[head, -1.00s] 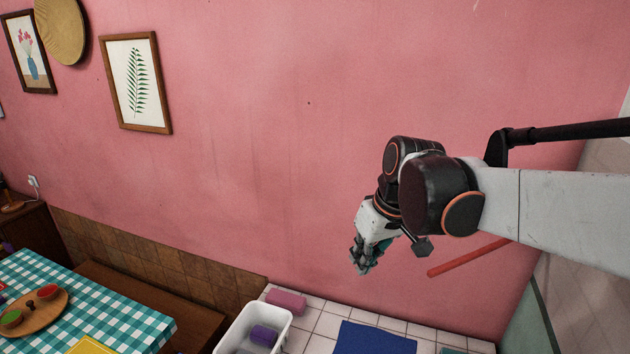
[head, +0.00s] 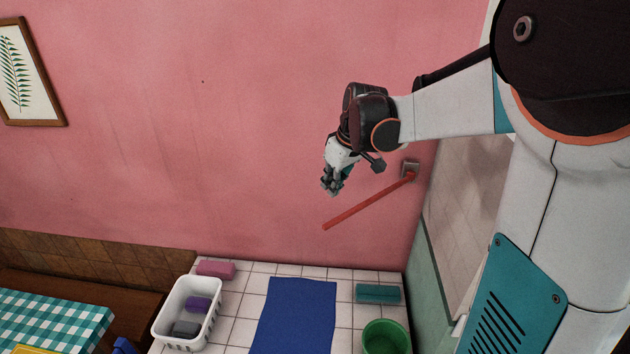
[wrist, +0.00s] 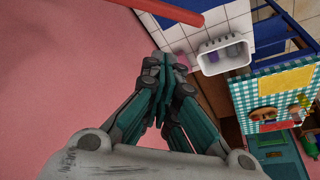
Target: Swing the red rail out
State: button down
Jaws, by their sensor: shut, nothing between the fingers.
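The red rail (head: 368,202) is a thin bar fixed at its right end to a grey wall bracket (head: 410,168) near the wall's right corner. In the head view it slopes down and left from the bracket to a free end; its exact angle from the wall is hard to tell. My gripper (head: 330,188) is shut and empty. It appears above and left of the rail, apart from it, near the free end. In the wrist view the rail (wrist: 165,10) crosses the top edge, beyond the closed fingertips (wrist: 164,62).
Below lie a tiled top with a blue mat (head: 295,315), a white basket (head: 187,312), a pink roll (head: 215,268), a teal block (head: 378,293) and a green bucket (head: 386,337). A checkered table (head: 50,322) is at lower left.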

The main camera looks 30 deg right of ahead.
notch_tip(320, 180, down, 8)
jog(key=s+p, duration=0.1)
jog(key=shift+p, duration=0.3)
jog(key=shift+s+d, duration=0.15)
dwell(0.3)
jog(key=s+d+n+b, duration=0.1)
jog(key=s+d, duration=0.4)
jog(key=s, duration=0.7)
jog(key=shift+s+n+y, duration=0.3)
jog(key=shift+w+b, duration=0.1)
jog(key=shift+b, duration=0.2)
